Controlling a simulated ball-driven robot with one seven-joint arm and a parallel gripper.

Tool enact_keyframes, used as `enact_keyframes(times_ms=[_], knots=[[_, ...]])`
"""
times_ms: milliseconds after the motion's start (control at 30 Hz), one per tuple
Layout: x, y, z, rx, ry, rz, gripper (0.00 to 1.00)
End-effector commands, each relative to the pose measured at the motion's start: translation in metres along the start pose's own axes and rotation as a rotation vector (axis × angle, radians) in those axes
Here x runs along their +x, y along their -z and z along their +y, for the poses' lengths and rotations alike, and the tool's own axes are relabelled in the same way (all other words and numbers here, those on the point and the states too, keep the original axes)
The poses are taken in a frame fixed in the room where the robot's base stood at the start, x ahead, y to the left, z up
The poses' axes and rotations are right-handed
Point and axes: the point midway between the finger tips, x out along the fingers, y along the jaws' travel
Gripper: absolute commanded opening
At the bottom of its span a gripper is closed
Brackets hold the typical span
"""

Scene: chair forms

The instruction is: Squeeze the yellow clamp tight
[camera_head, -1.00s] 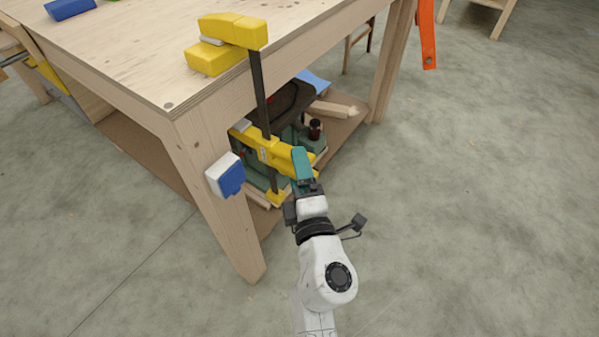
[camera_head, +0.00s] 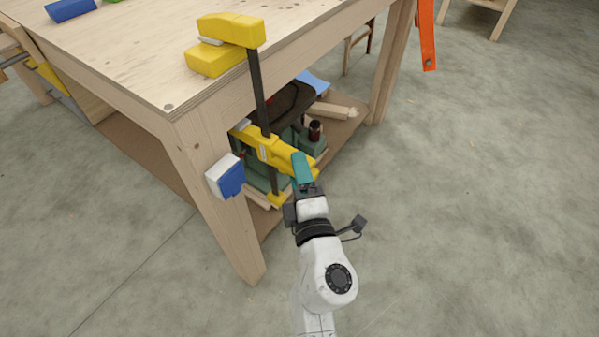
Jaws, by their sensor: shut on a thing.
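The yellow clamp (camera_head: 275,152) stands upright at the near corner of the wooden table (camera_head: 140,65). Its upper yellow jaw (camera_head: 232,32) rests over the tabletop, and a dark bar (camera_head: 258,90) runs down past the table edge. Its lower yellow body sits below the tabletop, with a handle pointing right towards me. My gripper (camera_head: 303,172), with teal fingers, is shut on the clamp's handle end from the front right. The fingers hide part of the handle. I cannot see whether the lower jaw touches the table's underside.
A white and blue block (camera_head: 225,176) is on the table's near leg. A lower shelf under the table holds green cases (camera_head: 312,141), a dark bottle (camera_head: 315,130) and wood pieces. An orange piece (camera_head: 426,35) hangs at the upper right. The floor to the right is clear.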

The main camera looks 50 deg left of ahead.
Motion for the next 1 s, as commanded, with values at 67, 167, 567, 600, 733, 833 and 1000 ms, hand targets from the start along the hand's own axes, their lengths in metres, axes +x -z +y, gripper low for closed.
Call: enact_keyframes(times_ms=[67,167,567,600,733,833,1000], knots=[[-0.001,0.001,-0.002,-0.001,-0.002,-0.001,0.00],[-0.002,0.001,-0.003,0.002,-0.006,-0.004,0.00],[-0.010,0.002,-0.007,0.015,-0.029,-0.027,0.00],[-0.011,0.002,-0.007,0.016,-0.031,-0.029,0.00],[-0.014,0.002,-0.008,0.020,-0.038,-0.036,0.00],[-0.015,0.002,-0.007,0.021,-0.042,-0.039,0.00],[-0.015,0.002,-0.006,0.021,-0.042,-0.040,0.00]])
